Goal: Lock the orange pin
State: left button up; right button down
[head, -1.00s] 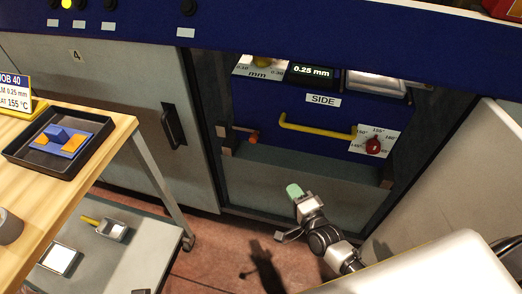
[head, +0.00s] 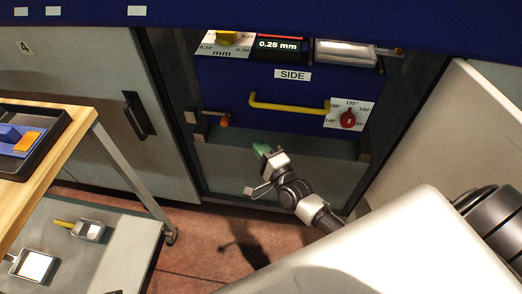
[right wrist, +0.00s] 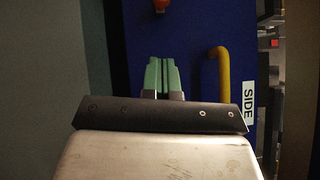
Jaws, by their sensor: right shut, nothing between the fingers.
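The orange pin (head: 225,121) sticks out at the left edge of the blue drawer front (head: 285,90) marked SIDE, below and left of the yellow handle (head: 290,106). In the right wrist view the orange pin (right wrist: 161,6) shows at the top edge, partly cut off. My right gripper (head: 262,149) has green fingertips and is below and right of the pin, apart from it. In the right wrist view its fingertips (right wrist: 161,76) are together and empty, pointing toward the pin, with the yellow handle (right wrist: 221,75) to their right. My left gripper is out of view.
A red knob (head: 347,119) on a white dial is right of the handle. A grey cabinet door with a black handle (head: 139,114) is at left. A wooden table (head: 62,150) with a black tray (head: 57,133) and a lower shelf stand at left.

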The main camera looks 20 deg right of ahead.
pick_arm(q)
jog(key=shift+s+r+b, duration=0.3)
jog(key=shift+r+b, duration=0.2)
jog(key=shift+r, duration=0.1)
pick_arm(e)
jog(key=w+a+r, duration=0.1)
jog(key=w+a, duration=0.3)
jog(key=w, duration=0.4)
jog(key=shift+w, duration=0.2)
jog(key=shift+r, duration=0.1)
pick_arm(q)
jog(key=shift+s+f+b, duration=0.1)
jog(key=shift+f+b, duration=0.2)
jog(key=shift+b, duration=0.05)
pick_arm(e)
jog(key=w+a, duration=0.2)
jog(key=a, duration=0.1)
jog(key=shift+a+r, duration=0.1)
jog(key=shift+r, duration=0.05)
